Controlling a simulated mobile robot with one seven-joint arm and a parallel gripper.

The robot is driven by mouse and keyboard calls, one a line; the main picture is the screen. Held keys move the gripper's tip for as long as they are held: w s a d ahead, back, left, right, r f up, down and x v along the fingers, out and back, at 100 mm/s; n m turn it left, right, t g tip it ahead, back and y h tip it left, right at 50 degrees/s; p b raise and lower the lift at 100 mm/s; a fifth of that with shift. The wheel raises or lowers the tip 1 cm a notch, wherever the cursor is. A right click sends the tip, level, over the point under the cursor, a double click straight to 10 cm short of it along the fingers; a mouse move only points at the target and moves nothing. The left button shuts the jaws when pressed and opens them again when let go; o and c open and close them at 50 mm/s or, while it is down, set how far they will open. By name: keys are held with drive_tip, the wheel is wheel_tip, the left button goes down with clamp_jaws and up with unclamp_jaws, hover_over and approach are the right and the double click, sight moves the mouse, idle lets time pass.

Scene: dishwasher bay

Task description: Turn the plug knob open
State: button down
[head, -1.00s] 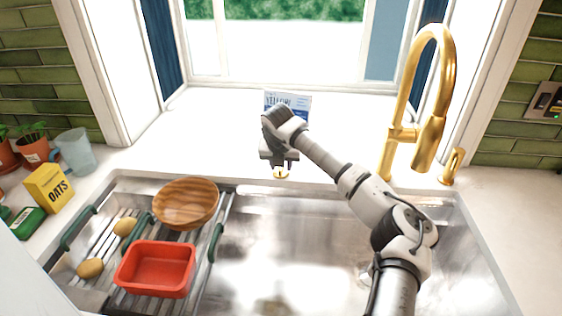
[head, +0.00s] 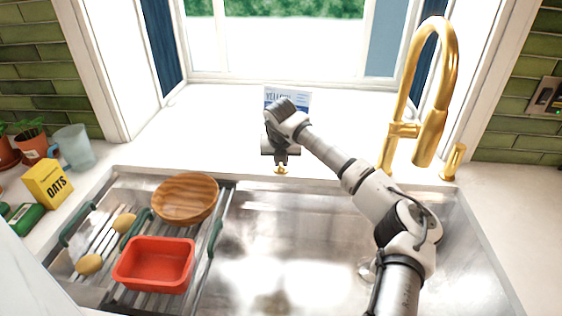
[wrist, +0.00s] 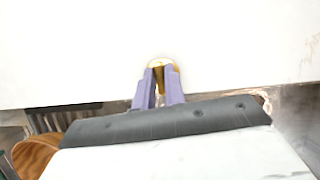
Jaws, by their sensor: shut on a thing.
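The plug knob (head: 281,169) is a small gold fitting at the back rim of the sink, left of the tap. In the wrist view the gold knob (wrist: 160,63) shows between and just beyond the tips of my purple fingers. My gripper (wrist: 160,75) is shut on it, and the fingers hide part of its body. In the head view my gripper (head: 281,160) reaches down over the knob from above. How far the knob is turned cannot be told.
A gold tap (head: 428,100) stands to the right. A drying rack (head: 220,240) over the sink's left side holds a wooden bowl (head: 185,198), a red tub (head: 155,262) and potatoes. A blue-and-white packet (head: 290,97) stands behind my gripper. The steel sink (head: 290,235) has open space in the middle.

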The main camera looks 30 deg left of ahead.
drive_tip(key=n+y+b, duration=0.1)
drive_tip(key=n+b, duration=0.1)
drive_tip(key=n, duration=0.1)
drive_tip(key=shift+w+f+g, duration=0.1)
drive_tip(key=shift+f+g, duration=0.05)
drive_tip(key=shift+g, duration=0.15)
drive_tip(key=n, duration=0.2)
drive_tip(key=n+g+y+b, duration=0.1)
drive_tip(key=n, duration=0.1)
drive_tip(key=shift+r+n+g, duration=0.2)
drive_tip(key=shift+n+g, duration=0.1)
drive_tip(key=n+g, duration=0.1)
drive_tip(key=n, duration=0.3)
drive_tip(key=shift+r+n+g, duration=0.1)
drive_tip(key=shift+n+g, duration=0.2)
drive_tip(key=shift+g, duration=0.1)
drive_tip(key=n+g+p, duration=0.1)
drive_tip(key=n+p, duration=0.1)
drive_tip(key=n, duration=0.2)
drive_tip(key=shift+n+g, duration=0.3)
drive_tip(key=shift+g, duration=0.1)
drive_tip(key=c, duration=1.5)
unclamp_jaws()
drive_tip(key=shift+o, duration=0.2)
drive_tip(key=b+v, duration=0.2)
drive_tip(key=v, duration=1.1)
drive_tip(key=shift+r+b, duration=0.3)
drive_tip(key=shift+r, duration=0.05)
